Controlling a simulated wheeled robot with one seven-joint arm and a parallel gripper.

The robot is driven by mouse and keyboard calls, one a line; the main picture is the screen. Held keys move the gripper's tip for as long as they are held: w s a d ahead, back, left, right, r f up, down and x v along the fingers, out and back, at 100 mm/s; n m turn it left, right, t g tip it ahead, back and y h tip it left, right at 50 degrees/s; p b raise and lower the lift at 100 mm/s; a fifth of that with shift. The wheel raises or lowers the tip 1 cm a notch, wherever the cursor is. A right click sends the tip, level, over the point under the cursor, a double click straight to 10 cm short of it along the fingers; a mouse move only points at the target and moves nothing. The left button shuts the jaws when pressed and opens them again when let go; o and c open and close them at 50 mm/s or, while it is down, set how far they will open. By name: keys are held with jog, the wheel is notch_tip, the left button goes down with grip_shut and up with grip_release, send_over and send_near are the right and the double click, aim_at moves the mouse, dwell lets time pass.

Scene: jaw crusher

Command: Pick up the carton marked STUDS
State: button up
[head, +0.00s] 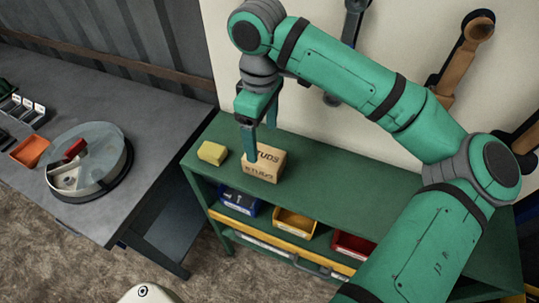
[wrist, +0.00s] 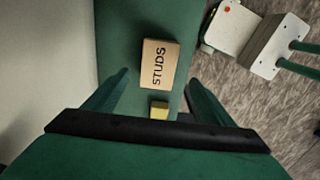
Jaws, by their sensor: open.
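The tan carton (head: 264,168) marked STUDS stands on the green shelf top in the head view. In the wrist view the carton (wrist: 159,64) lies beyond the fingertips, its STUDS face toward the camera. My gripper (head: 262,140) points down over the carton, and one finger covers part of its left side. In the wrist view my gripper (wrist: 156,78) is open, with nothing held between its two fingers. I cannot tell the exact height of the fingertips above the carton.
A small yellow block (head: 211,153) sits left of the carton; it also shows in the wrist view (wrist: 159,110). Blue (head: 238,201), yellow (head: 295,222) and red (head: 352,245) bins stand on the shelf below. The green top (head: 325,185) is bare right of the carton.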

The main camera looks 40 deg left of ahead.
aim_at(264, 156)
jog(key=f, duration=0.9)
jog(key=shift+w+d, duration=0.1)
jog(key=shift+w, duration=0.1)
jog(key=shift+c, duration=0.4)
jog(key=c, duration=1.5)
